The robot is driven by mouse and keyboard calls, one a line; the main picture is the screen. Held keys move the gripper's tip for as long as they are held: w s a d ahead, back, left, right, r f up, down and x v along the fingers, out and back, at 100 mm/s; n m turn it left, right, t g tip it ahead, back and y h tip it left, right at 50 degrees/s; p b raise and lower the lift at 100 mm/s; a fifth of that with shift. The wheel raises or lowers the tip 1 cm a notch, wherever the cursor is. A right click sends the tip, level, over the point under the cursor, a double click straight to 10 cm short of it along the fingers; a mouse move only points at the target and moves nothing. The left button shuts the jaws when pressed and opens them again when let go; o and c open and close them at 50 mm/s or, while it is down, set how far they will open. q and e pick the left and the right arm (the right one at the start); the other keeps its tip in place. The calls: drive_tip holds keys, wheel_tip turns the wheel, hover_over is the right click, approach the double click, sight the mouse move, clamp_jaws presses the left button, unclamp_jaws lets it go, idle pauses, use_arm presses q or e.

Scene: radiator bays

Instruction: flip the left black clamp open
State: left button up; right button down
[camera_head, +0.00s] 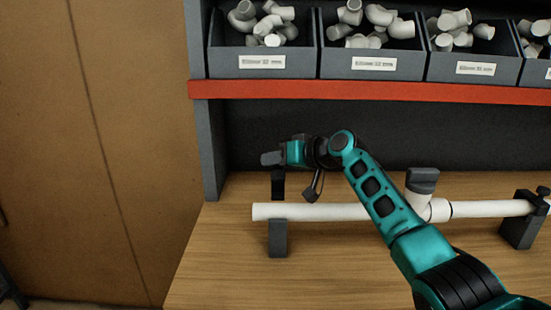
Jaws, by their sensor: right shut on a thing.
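The left black clamp has a dark base block (278,240) on the wooden table, under the left end of the white pipe (335,211). A black upright piece (279,184), which looks like the clamp's raised arm, stands above the pipe. My right gripper (271,158) comes in from the right, above the pipe's left end. It is shut on the top of that piece; the contact is small and partly hidden. A small dark block on a thin rod hangs below my right wrist; what it belongs to is unclear. My left gripper is out of view.
The right black clamp (521,230) holds the pipe's other end. A white tee fitting with a grey cap (422,180) sits on the pipe. Grey bins of white elbows (262,62) stand on a red-edged shelf (360,91) above. The table's front left is clear.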

drive_tip(key=shift+d+f, duration=0.15)
drive_tip(key=shift+f, duration=0.45)
drive_tip(key=shift+d+f, duration=0.15)
drive_tip(key=shift+f, duration=0.45)
drive_tip(key=c, duration=1)
unclamp_jaws()
drive_tip(key=shift+s+d+g, duration=0.1)
drive_tip(key=shift+d+g, duration=0.05)
drive_tip(key=shift+g, duration=0.15)
drive_tip(key=shift+c, duration=0.2)
drive_tip(key=shift+o, duration=0.5)
drive_tip(key=shift+a+r, duration=0.15)
drive_tip(key=shift+a, duration=0.05)
drive_tip(key=shift+s+d+r, duration=0.2)
drive_tip(key=shift+d+r, duration=0.15)
drive_tip(key=v, duration=1.2)
